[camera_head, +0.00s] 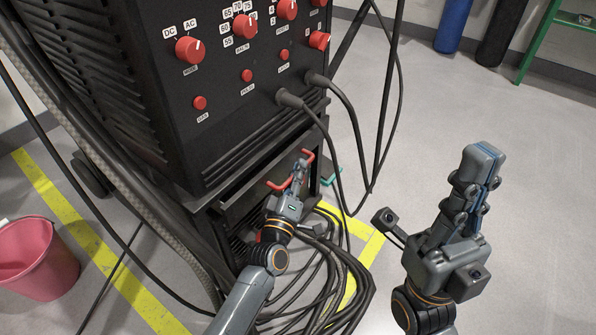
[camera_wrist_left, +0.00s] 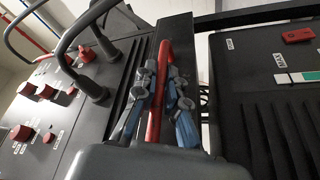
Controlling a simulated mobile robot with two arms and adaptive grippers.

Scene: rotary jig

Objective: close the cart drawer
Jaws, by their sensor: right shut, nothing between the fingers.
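The cart drawer (camera_head: 252,172) is a dark panel under the black control box. In the head view its front seems to stand out from the cart, but how far is hard to tell. It has a red bar handle (camera_head: 277,186), which also shows in the left wrist view (camera_wrist_left: 163,60). My left gripper (camera_head: 301,168) is at this handle, its fingers on both sides of the red bar and seemingly closed on it. The fingers partly hide the bar's middle in the head view. My right gripper (camera_head: 482,160) is shut and empty, pointing up, well right of the cart.
The black control box (camera_head: 150,100) with red knobs sits above the drawer. Thick cables (camera_head: 345,110) hang from its front, and more lie coiled (camera_head: 350,290) on the floor below. A pink bucket (camera_head: 38,262) stands at left.

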